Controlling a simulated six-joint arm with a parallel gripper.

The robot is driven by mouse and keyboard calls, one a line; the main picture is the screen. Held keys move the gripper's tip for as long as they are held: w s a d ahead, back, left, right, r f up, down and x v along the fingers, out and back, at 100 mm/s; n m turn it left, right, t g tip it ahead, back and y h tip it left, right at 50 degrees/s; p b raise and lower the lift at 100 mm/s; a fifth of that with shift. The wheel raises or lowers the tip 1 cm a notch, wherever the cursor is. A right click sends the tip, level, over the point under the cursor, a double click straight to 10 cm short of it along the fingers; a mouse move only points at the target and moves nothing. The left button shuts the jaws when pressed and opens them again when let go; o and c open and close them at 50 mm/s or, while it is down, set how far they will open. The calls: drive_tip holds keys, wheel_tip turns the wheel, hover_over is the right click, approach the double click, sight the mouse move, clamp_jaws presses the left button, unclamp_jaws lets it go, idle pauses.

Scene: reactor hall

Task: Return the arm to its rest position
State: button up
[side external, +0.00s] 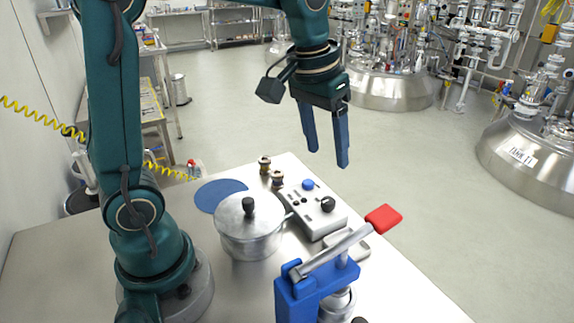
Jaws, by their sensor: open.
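My gripper (325,157) hangs in the air at the upper middle of the side external view. Its two blue fingers point down, stand apart and hold nothing. It appears above the far right part of the work table (60,250), clear of the objects on it. My teal arm rises from its round base at the left of the table and bends over at the top of the picture, where its upper part is cut off.
Steel reactor vessels (390,90) stand beyond open floor.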

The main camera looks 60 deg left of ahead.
drive_tip(key=s+d+f+m+t, duration=0.2)
drive_tip(key=s, duration=1)
drive_tip(key=shift+s+d+f+t, duration=0.2)
drive_tip(key=shift+s+d+t, duration=0.1)
drive_tip(key=shift+t, duration=0.1)
